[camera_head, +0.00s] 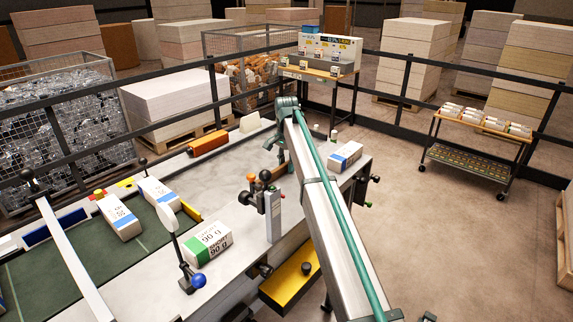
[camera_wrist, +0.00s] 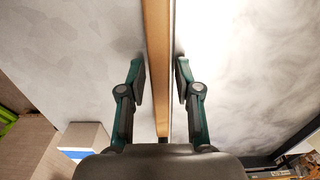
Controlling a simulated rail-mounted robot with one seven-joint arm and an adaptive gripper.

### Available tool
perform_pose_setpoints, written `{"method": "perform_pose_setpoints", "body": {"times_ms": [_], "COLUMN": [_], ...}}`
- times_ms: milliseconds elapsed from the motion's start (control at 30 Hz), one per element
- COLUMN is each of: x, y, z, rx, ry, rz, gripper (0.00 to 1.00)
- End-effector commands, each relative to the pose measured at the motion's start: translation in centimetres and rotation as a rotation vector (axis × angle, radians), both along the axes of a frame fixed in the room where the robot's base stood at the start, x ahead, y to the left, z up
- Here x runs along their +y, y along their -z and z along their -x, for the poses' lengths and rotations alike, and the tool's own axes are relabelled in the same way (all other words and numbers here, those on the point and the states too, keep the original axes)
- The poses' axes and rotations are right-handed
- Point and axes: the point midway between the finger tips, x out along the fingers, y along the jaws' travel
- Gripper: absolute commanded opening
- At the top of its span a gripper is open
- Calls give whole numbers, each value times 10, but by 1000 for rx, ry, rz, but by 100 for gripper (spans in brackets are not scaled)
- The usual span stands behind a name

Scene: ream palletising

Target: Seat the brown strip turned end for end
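In the wrist view, a long brown strip (camera_wrist: 156,70) runs from the top edge down between my fingers, along a narrow seam in the pale table surface. My gripper (camera_wrist: 160,82) is open, with one finger on each side of the strip. The left finger is close to the strip; I cannot tell whether it touches. A gap shows between the strip and the right finger. In the head view, my gripper (camera_head: 280,143) is low over the far part of the table.
The pale table (camera_head: 150,255) carries a green-labelled ream (camera_head: 208,244), blue-banded reams (camera_head: 121,217) and another ream (camera_head: 346,156) right of my arm. Posts with knobs (camera_head: 273,215) and a blue-ball lever (camera_head: 198,281) stand up from it. A yellow tray (camera_head: 290,280) is at the front.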

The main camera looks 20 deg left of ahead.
Motion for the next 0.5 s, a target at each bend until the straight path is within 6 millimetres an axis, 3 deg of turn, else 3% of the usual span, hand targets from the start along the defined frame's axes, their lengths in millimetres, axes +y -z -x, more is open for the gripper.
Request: {"method": "perform_pose_setpoints", "body": {"times_ms": [333,500], "x": [0,0], "y": [0,-10], "z": [0,0], "rx": [0,0], "ry": [0,0], "rz": [0,0], "gripper": [47,47]}}
